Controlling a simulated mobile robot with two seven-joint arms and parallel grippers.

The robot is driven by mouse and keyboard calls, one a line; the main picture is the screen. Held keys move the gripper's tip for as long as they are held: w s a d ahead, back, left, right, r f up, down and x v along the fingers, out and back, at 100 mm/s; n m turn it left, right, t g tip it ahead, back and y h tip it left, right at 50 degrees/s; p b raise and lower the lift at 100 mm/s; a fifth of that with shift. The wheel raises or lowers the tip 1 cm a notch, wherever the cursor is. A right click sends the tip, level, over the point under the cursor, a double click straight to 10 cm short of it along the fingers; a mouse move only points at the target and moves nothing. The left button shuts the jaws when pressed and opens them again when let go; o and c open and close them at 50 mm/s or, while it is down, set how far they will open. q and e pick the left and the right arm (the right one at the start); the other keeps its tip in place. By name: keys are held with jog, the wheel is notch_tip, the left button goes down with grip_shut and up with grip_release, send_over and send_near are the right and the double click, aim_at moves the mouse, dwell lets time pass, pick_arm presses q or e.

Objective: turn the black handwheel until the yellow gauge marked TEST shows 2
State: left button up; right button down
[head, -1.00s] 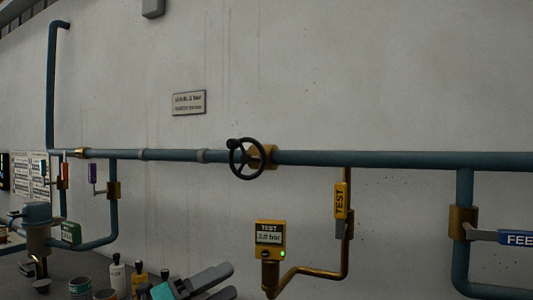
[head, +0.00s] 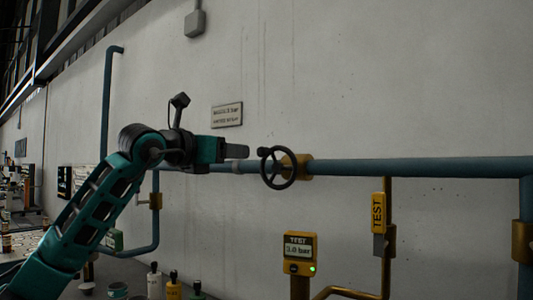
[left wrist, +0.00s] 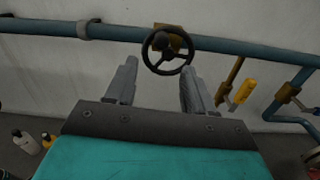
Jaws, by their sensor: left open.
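The black handwheel (head: 277,168) is mounted on a brass valve body (head: 297,166) on the blue wall pipe. It also shows in the left wrist view (left wrist: 168,68), ahead of and between my two fingers. My left gripper (head: 247,152) is open and just left of the wheel in the head view, apart from it. In the left wrist view its fingers (left wrist: 156,78) are spread with nothing between them. The yellow TEST gauge (head: 299,253) reads about 3.0 bar and has a green light. My right gripper is not in view.
The blue pipe (head: 420,167) runs along the wall. A sign plate (head: 227,115) is above. Several bottles (head: 173,289) stand low at the left.

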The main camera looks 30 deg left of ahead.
aim_at(259, 153)
pick_arm(q)
jog(key=w, duration=0.3)
jog(key=w+p, duration=0.1)
jog(key=w, duration=0.2)
jog(key=w+d+p, duration=0.1)
jog(key=w, duration=0.2)
jog(key=shift+w, duration=0.35)
jog(key=shift+w+p, duration=0.35)
jog(key=shift+w, duration=0.35)
grip_shut()
